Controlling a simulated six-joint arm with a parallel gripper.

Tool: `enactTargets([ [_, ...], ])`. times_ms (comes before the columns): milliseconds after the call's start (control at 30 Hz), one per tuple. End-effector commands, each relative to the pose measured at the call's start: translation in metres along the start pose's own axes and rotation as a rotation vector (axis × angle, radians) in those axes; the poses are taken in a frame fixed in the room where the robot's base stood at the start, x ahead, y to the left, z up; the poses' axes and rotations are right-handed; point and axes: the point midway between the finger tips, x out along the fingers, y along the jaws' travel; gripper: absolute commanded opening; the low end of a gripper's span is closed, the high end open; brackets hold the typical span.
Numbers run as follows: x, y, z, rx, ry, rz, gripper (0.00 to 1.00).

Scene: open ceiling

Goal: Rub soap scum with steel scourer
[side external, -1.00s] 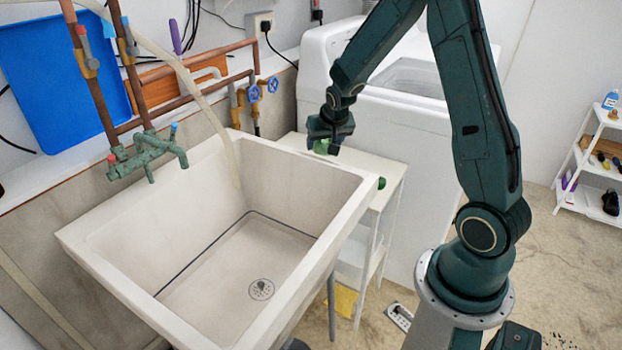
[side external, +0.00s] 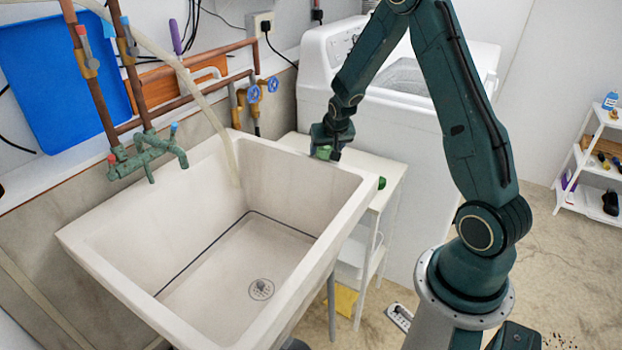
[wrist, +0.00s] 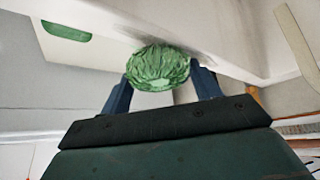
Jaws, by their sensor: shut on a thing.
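The scourer (wrist: 158,68) is a green, crumpled ball held between the two blue-grey fingers of my gripper (wrist: 160,88) in the wrist view. In the side view my gripper (side external: 327,150) is at the far right corner of the white sink (side external: 222,310), by its rim, and a bit of the green scourer (side external: 324,153) shows under it. In the wrist view the scourer is close against a white surface with a faint grey smudge. I cannot tell whether they touch, or whether the smudge is soap scum. No scum stands out inside the sink.
A white stand (side external: 385,165) is right of the sink, with a small green item (side external: 381,183) at its edge. A washing machine (side external: 410,130) stands behind. Green taps (side external: 150,150) and a pale hose (side external: 215,125) overhang the sink's left side.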

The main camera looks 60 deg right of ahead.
Motion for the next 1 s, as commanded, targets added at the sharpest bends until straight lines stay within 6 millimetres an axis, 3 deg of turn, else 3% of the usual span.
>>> enactTargets([
  [233, 0.008, -0.017, -0.011, -0.001, -0.003, -0.001, 0.41],
  [667, -0.008, -0.045, 0.015, -0.003, -0.003, -0.002, 0.41],
  [1000, 0.005, -0.066, -0.006, -0.001, -0.002, -0.001, 0.41],
])
